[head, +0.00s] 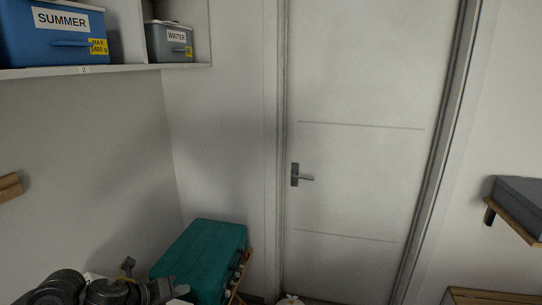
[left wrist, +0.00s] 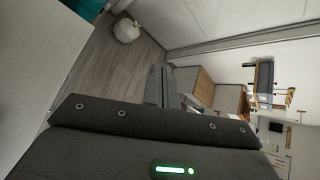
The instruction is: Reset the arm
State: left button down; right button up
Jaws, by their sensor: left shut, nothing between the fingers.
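My left arm reaches in at the lower left of the head view, low in front of the teal case (head: 205,255). My left gripper also shows in the left wrist view (left wrist: 161,72), where its grey fingers are together with nothing between them. It is apart from the things around it. My right gripper is in neither view.
A shelf (head: 140,68) at upper left holds a blue SUMMER bin (head: 55,50) and a grey WINTER bin (head: 170,50). A closed white door (head: 360,90) stands in the middle. A wooden-edged ledge (head: 520,222) juts out at right.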

pick_arm(q)
jog(key=s+d+f+n+t, duration=0.1)
jog(key=s+d+f+n, duration=0.4)
jog(key=n, duration=0.3)
jog(key=s+a+f+n+g+y, duration=0.2)
jog(key=s+f+n, duration=0.2)
jog(key=s+n, duration=0.45)
jog(key=s+a+f+n+g+y, duration=0.1)
jog(key=s+f+n+g, duration=0.25)
jog(key=s+n, duration=0.45)
jog(key=s+a+f+n+g+y, duration=0.1)
jog(key=s+a+f+n+y, duration=0.1)
jog(key=s+f+n, duration=0.6)
notch_tip(320, 180, down, 24)
jog(key=s+m+g+b, duration=0.1)
jog(key=s+m+b, duration=0.1)
jog(key=b, duration=0.2)
jog(key=s+a+f+g+b, duration=0.1)
jog(key=s+f, duration=0.7)
jog(key=f, duration=0.3)
jog(key=s+a+f+b, duration=0.1)
jog(key=s+f+b, duration=0.1)
jog(key=s+f, duration=0.7)
notch_tip(320, 180, down, 2)
jog(key=shift+a+f+g, duration=0.15)
jog(key=shift+a+g, duration=0.2)
